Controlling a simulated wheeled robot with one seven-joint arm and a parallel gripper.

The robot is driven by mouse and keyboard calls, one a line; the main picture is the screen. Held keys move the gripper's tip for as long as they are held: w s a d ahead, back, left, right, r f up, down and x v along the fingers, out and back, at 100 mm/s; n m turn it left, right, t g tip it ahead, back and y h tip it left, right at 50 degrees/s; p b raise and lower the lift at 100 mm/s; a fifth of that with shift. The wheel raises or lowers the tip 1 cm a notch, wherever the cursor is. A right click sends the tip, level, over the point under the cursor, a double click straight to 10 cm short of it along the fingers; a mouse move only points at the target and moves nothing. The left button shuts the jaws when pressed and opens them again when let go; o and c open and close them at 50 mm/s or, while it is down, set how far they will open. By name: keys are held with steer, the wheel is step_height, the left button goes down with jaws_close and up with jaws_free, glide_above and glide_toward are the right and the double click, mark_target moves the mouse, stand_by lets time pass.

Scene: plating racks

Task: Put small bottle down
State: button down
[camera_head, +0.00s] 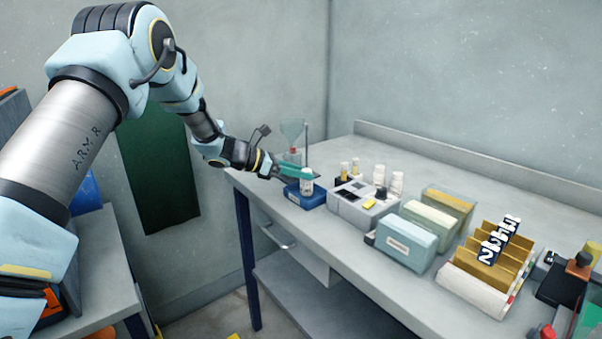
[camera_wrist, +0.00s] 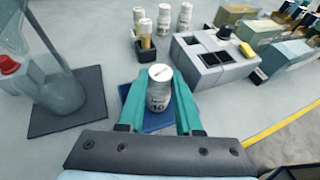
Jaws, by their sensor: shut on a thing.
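The small bottle (camera_wrist: 159,88) is white with a pale cap and a label that seems to read 10. My gripper (camera_wrist: 160,105) is shut on it, with one green finger on each side. In the head view the bottle (camera_head: 307,182) stands upright between the fingers at the far left end of the bench, over a blue base (camera_head: 308,199). In the wrist view a part of the blue base (camera_wrist: 158,122) shows beneath the bottle. I cannot tell whether the bottle touches the base.
A glass funnel stand (camera_head: 291,135) is close behind my gripper. Boxes (camera_head: 405,243) and a numbered file rack (camera_head: 490,260) fill the bench further right. The bench's front strip is clear.

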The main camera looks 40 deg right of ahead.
steer(key=shift+f, duration=0.35)
steer(key=shift+f, duration=0.2)
steer(key=c, duration=0.6)
jaws_free()
steer(key=shift+r, duration=0.2)
steer(key=shift+w+a, duration=0.15)
steer(key=b+v, duration=0.3)
steer(key=v, duration=0.8)
steer(key=shift+a+r, duration=0.25)
